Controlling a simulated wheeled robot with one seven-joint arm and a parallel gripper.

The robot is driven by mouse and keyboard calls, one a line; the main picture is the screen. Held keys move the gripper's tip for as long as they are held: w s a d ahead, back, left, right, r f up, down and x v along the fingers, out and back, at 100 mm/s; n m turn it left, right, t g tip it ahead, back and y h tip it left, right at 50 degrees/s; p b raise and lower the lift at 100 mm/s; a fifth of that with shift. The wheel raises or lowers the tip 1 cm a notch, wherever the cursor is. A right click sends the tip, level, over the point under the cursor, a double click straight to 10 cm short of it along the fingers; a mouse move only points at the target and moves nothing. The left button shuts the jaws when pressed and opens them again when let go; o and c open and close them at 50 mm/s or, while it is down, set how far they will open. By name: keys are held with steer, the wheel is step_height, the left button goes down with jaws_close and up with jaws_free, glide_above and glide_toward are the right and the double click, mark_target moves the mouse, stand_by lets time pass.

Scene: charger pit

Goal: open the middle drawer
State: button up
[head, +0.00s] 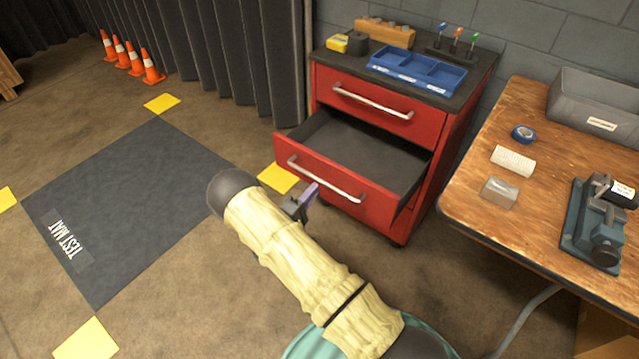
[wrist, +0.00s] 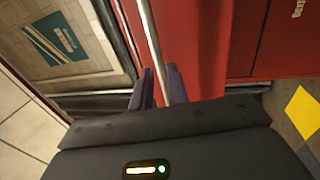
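The red cabinet (head: 437,165) stands against the wall in the head view. Its middle drawer (head: 318,190) is pulled well out, and its dark interior shows empty. The drawer's silver bar handle (head: 335,184) runs across the front; the handle also shows in the wrist view (wrist: 149,35). My gripper (head: 308,196) is at the handle, in front of the drawer face. In the wrist view its two purple fingers (wrist: 160,88) are close on either side of the bar and look shut on it. The top drawer (head: 360,103) is closed. The open drawer hides the cabinet's lower front.
A blue tray (head: 418,72), a yellow item and small tools sit on the cabinet top. A wooden table (head: 530,235) with a vise-like device (head: 600,225) stands at the right. Several orange cones (head: 150,66) stand far left.

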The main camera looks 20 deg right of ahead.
steer(key=v, duration=1.2)
steer(key=shift+s+p, duration=0.2)
steer(key=shift+p, duration=0.25)
steer(key=shift+a+f, duration=0.1)
steer(key=shift+a, duration=0.05)
steer(key=w+d+r+m+g+y, duration=0.2)
steer(key=w+r+m+y, duration=0.3)
steer(key=w+r+y, duration=0.65)
steer(key=s+d+r+m+g+y, duration=0.1)
steer(key=s+d+r+g+y, duration=0.2)
steer(key=s, duration=0.6)
steer(key=s+d+r+m+g+p, duration=0.1)
steer(key=s+d+r+g, duration=0.15)
steer(key=s+r, duration=0.45)
steer(key=s+d+r+m+g+y, duration=0.1)
steer(key=s+d+r+g+y, duration=0.15)
steer(key=s, duration=0.95)
step_height(320, 180, up, 27)
steer(key=h+p, duration=0.1)
steer(key=p, duration=2.7)
steer(key=shift+w+r, duration=0.15)
steer(key=shift+w, duration=0.15)
